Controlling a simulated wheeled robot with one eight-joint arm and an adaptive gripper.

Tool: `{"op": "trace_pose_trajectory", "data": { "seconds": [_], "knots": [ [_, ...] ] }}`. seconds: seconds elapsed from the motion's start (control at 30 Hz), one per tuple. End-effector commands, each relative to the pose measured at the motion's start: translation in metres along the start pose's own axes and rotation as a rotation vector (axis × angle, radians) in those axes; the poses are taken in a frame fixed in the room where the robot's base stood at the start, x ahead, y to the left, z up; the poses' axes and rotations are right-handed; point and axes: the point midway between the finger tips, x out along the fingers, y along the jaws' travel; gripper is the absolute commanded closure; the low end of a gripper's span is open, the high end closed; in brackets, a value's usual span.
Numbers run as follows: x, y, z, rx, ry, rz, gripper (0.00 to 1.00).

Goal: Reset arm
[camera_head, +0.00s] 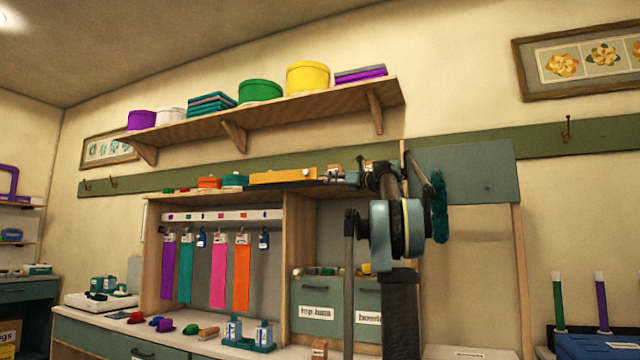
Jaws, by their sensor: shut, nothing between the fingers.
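My arm rises in front of the wooden cabinet at right of centre, its upper links folded. My gripper (338,177) is at the left end of the arm, level with the cabinet's top. It points left and looks small in the view. It is shut with nothing in it. A long yellow box (283,176) lies on the cabinet top just left of the fingertips. I cannot tell whether the fingers touch it.
The cabinet (295,235) holds hanging coloured strips and labelled grey-green drawers (317,296). A wall shelf (225,128) with round boxes and stacked cloths hangs above. A teal duster (439,205) is beside my arm. The counter (140,330) carries small items.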

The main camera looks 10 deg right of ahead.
Motion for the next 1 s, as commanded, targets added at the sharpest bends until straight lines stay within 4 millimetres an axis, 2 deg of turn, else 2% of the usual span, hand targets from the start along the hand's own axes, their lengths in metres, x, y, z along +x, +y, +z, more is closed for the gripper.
{"op": "trace_pose_trajectory", "data": {
  "seconds": [0.1,0.3,0.7,0.77,0.87,1.0],
  "knots": [
    [-0.023,-0.001,0.000,0.000,0.000,-0.003,1.00],
    [-0.046,0.000,0.000,0.000,0.000,-0.002,1.00],
    [-0.053,0.004,-0.004,-0.011,0.010,0.004,1.00],
    [-0.052,0.012,-0.011,-0.034,0.029,0.012,1.00],
    [-0.051,0.035,-0.037,-0.108,0.091,0.037,1.00],
    [-0.054,0.081,-0.093,-0.270,0.217,0.101,1.00]
  ]
}}
